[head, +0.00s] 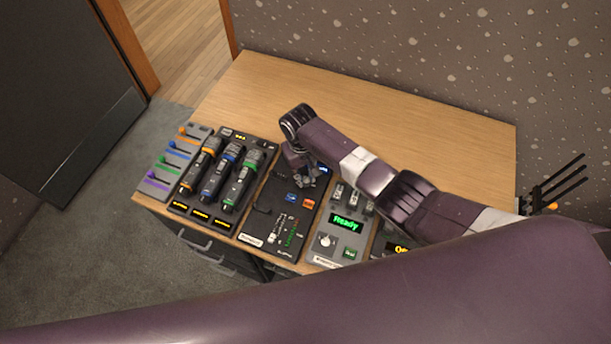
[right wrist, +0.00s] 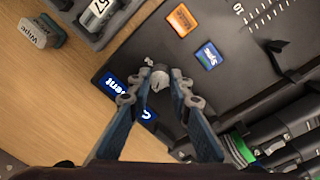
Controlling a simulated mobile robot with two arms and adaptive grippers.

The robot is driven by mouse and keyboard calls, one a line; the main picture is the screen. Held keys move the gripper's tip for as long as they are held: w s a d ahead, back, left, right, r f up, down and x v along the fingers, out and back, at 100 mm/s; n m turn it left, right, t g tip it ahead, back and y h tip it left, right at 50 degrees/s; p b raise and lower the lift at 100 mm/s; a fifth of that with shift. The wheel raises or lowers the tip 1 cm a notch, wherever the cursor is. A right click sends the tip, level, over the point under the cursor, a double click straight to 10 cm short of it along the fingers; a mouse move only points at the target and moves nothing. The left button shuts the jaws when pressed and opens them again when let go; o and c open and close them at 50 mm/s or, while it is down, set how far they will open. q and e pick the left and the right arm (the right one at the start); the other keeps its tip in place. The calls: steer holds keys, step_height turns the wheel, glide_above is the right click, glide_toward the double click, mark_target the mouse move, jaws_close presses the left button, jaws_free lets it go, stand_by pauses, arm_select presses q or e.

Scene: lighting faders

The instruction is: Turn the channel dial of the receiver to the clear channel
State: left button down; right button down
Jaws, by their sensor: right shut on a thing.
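The receiver seems to be the black panel (head: 262,222) on the wooden table; it also fills much of the right wrist view (right wrist: 215,85). Its small grey dial (right wrist: 160,80) sits beside a blue lit display (right wrist: 112,84). The display is partly covered by my fingers, so I cannot read its full text or the channel. My right gripper (head: 306,178) is over the far end of the panel, and in the right wrist view (right wrist: 157,84) its fingers are shut on the dial from both sides. My left gripper is out of view.
A rack with three microphones (head: 220,175) and a coloured fader panel (head: 172,162) stand to the left. A grey unit with a green "Ready" display (head: 347,222) stands to the right. Orange (right wrist: 182,20) and blue (right wrist: 209,56) pieces lie near the dial. The table's back is clear.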

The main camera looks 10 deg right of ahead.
steer(key=c, duration=1.7)
jaws_free()
steer(key=shift+c, duration=0.2)
step_height(320, 180, up, 12)
steer(key=shift+a, duration=0.35)
